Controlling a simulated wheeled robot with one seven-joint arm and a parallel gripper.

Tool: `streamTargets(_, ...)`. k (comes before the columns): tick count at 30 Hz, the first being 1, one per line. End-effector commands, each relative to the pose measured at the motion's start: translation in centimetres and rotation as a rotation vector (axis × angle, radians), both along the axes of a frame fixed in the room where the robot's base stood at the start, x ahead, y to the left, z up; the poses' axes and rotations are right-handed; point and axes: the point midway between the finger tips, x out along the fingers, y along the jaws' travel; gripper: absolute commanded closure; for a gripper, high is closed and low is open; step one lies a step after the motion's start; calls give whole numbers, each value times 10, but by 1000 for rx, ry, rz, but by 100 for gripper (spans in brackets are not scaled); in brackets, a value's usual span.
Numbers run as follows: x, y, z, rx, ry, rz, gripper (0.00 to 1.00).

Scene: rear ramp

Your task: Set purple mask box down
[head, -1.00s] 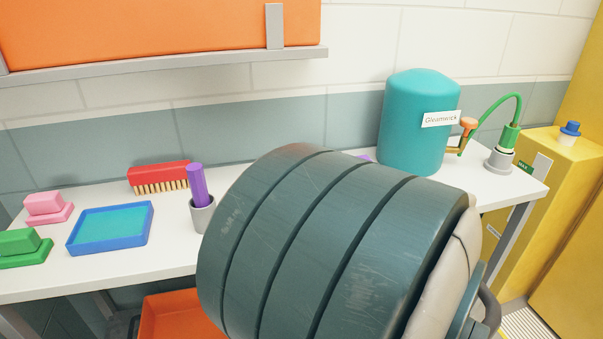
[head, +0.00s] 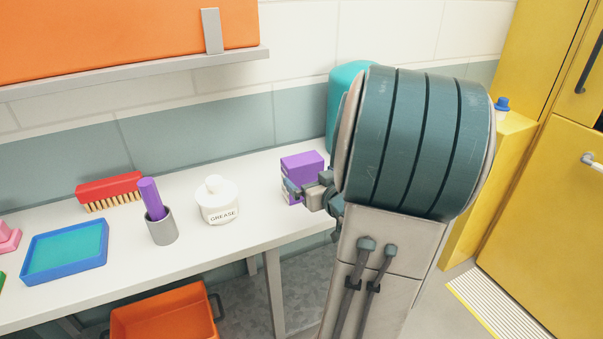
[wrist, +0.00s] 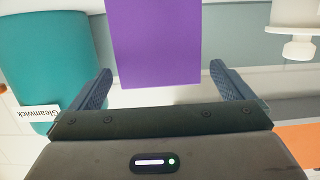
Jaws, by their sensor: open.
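The purple mask box (head: 303,162) stands upright on the white table, to the right of the grease pot. In the wrist view the box (wrist: 153,40) fills the space ahead of my palm. My gripper (wrist: 160,70) is open, with one finger toward each side of the box and a visible gap at the finger on the right. In the head view my gripper (head: 298,190) is at the box's near right side, partly covering it. The box's lower right part is hidden there.
The white table (head: 120,270) also bears the grease pot (head: 217,202), a grey cup (head: 162,229) with a purple stick, a red brush (head: 108,187) and a blue tray (head: 64,250). A teal tank (head: 343,85) stands behind my arm. An orange bin (head: 165,318) is below.

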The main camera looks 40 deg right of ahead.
Motion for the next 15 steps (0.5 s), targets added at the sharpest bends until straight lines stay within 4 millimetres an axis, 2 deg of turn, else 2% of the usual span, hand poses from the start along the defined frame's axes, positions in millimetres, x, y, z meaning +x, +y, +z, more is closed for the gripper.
streamTargets(8, 20, -5, -5, 2, -1, 2, 0)
streamTargets(15, 52, -15, -9, 2, -1, 1, 0)
